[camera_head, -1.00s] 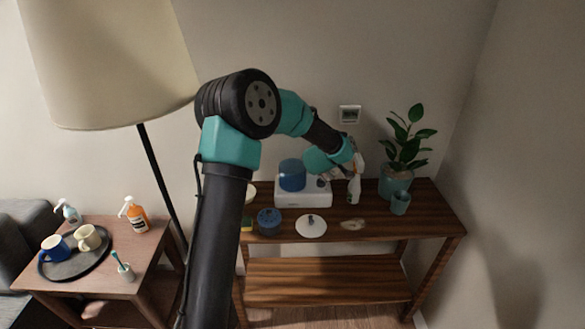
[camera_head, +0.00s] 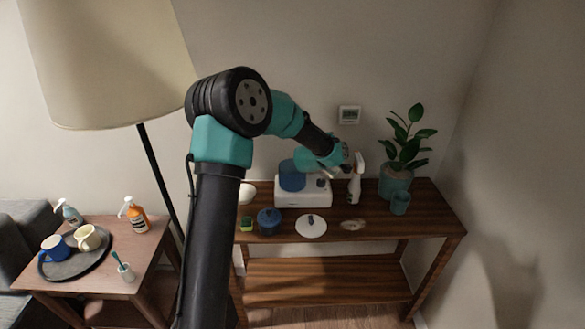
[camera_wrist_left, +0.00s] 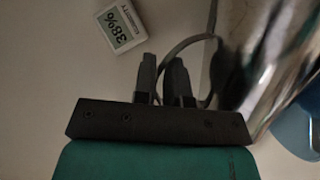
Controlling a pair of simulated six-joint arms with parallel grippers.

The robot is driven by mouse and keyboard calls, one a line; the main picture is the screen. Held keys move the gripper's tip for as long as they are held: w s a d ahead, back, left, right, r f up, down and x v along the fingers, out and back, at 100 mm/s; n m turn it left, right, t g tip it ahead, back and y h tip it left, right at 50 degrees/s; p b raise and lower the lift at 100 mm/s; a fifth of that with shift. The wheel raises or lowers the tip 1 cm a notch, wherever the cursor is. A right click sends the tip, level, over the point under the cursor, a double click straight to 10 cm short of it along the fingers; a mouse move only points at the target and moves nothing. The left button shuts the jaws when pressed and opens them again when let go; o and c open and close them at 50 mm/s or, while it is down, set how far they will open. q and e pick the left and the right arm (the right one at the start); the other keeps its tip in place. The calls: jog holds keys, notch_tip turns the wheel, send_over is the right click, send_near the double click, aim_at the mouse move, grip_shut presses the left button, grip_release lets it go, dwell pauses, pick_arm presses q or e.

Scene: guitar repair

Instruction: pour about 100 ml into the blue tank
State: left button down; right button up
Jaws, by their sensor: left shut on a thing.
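The blue tank (camera_head: 291,176) sits on a white base unit (camera_head: 312,197) on the wooden shelf. A blue curved part, which looks like the tank (camera_wrist_left: 300,132), shows at the right edge in the left wrist view. My left gripper (camera_wrist_left: 172,82) is shut on the thin handle (camera_wrist_left: 206,42) of a shiny metal vessel (camera_wrist_left: 268,60), which appears above and beside the blue part. My right gripper is not in view.
A white spray bottle (camera_head: 355,182) and a potted plant (camera_head: 397,180) stand to the right. A blue round lidded thing (camera_head: 269,221) and a white disc (camera_head: 311,226) lie in front. A wall display (camera_head: 350,114) is behind. A side table (camera_head: 140,258) is at left.

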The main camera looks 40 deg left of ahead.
pick_arm(q)
jog(key=shift+s+a+r, duration=0.1)
jog(key=shift+a+r, duration=0.05)
jog(key=shift+r, duration=0.1)
jog(key=shift+s+a+r+n, duration=0.1)
jog(key=shift+a+r+n, duration=0.15)
jog(key=shift+n, duration=0.15)
jog(key=shift+s+a+r+n+t+h, duration=0.25)
jog(key=shift+a+r+n+t+h, duration=0.05)
jog(key=shift+a+r+n+t, duration=0.25)
dwell(1.9)
jog(key=d+f+m, duration=0.1)
jog(key=w+d+f+m+g, duration=0.1)
jog(key=f, duration=0.1)
jog(key=shift+w+d+m+y, duration=0.1)
jog(key=shift+d+m+y, duration=0.2)
jog(key=shift+y, duration=0.1)
jog(key=shift+w+d+m+g, duration=0.1)
jog(key=shift+d+m+g, duration=0.1)
jog(key=shift+m+g, duration=0.05)
jog(key=shift+w+d+f+m+y, duration=0.1)
jog(key=shift+d+m+y, duration=0.15)
jog(key=shift+m+y, duration=0.05)
jog(key=shift+d+f+g, duration=0.1)
jog(key=shift+g, duration=0.2)
jog(key=shift+w+d+f+m, duration=0.1)
jog(key=shift+w+d+m, duration=0.05)
jog(key=shift+m, duration=0.15)
dwell(0.4)
